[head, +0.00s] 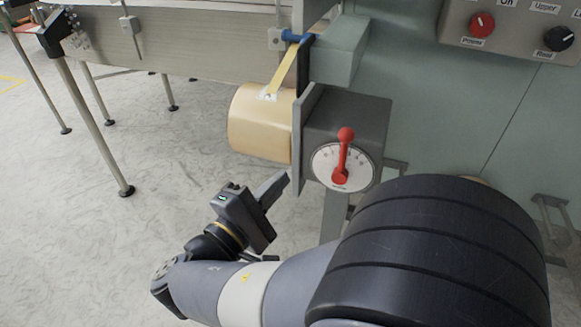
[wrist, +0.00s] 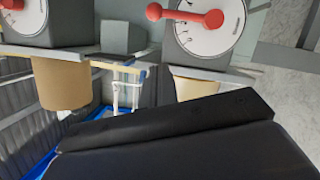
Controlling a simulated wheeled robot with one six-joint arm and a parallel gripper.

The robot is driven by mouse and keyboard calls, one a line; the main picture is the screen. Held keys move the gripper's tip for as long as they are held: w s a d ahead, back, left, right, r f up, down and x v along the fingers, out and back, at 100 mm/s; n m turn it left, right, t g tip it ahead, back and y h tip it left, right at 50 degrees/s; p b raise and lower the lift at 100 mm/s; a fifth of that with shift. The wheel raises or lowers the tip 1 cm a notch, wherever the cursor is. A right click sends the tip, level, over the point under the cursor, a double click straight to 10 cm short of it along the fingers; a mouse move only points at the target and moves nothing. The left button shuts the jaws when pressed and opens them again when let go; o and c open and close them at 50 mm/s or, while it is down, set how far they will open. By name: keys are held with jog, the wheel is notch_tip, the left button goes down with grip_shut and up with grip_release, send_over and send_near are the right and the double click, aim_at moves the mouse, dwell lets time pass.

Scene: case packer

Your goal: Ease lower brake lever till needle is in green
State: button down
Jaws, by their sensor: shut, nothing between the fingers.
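A red brake lever with a ball knob (head: 345,136) stands nearly upright across a white dial (head: 329,166) on a grey brake box (head: 368,117). No green zone or separate needle can be made out. The wrist view shows a near red lever (wrist: 190,17) on its dial (wrist: 213,36), and part of a second dial (wrist: 22,21) with a red lever at the upper left. No label shows which is the lower one. My gripper (head: 284,184) is shut and empty, left of and below the dial, apart from the lever. Its dark fingers (wrist: 170,120) fill the wrist view's lower part.
A tan tape roll (head: 258,125) sits left of the brake box, with tape rising to a blue roller (head: 297,37). A conveyor (head: 190,45) on legs stands behind. A control panel (head: 515,25) is at the upper right.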

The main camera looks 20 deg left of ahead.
jog(key=m+g+h+p, duration=0.3)
jog(key=m+g, duration=0.2)
send_near(365, 144)
jog(key=s+f, duration=0.3)
jog(key=s, duration=0.1)
jog(key=d+f+m+g+h+p, duration=0.2)
jog(key=d+m+g+p, duration=0.15)
jog(key=d+g, duration=0.3)
jog(key=s+d+f+m+g+y+p, duration=0.1)
jog(key=s+d+m+g+y+p, duration=0.55)
jog(key=m+g, duration=0.5)
jog(key=w+d+r+m+t+y+p, duration=0.3)
jog(key=w+r+m+t+y+p, duration=0.4)
jog(key=w+r+m+y, duration=0.95)
jog(key=a+f+m, duration=0.1)
jog(key=a+f, duration=0.2)
jog(key=s+a+f+m+h, duration=0.1)
jog(key=a+f, duration=0.1)
jog(key=f, duration=0.1)
jog(key=a+f+m+h, duration=0.1)
jog(key=a+f, duration=0.2)
jog(key=shift+s+a+f, duration=0.25)
jog(key=shift+s+a, duration=0.05)
jog(key=shift+a, duration=0.05)
jog(key=shift+w+a, duration=0.25)
jog(key=shift+a, duration=0.5)
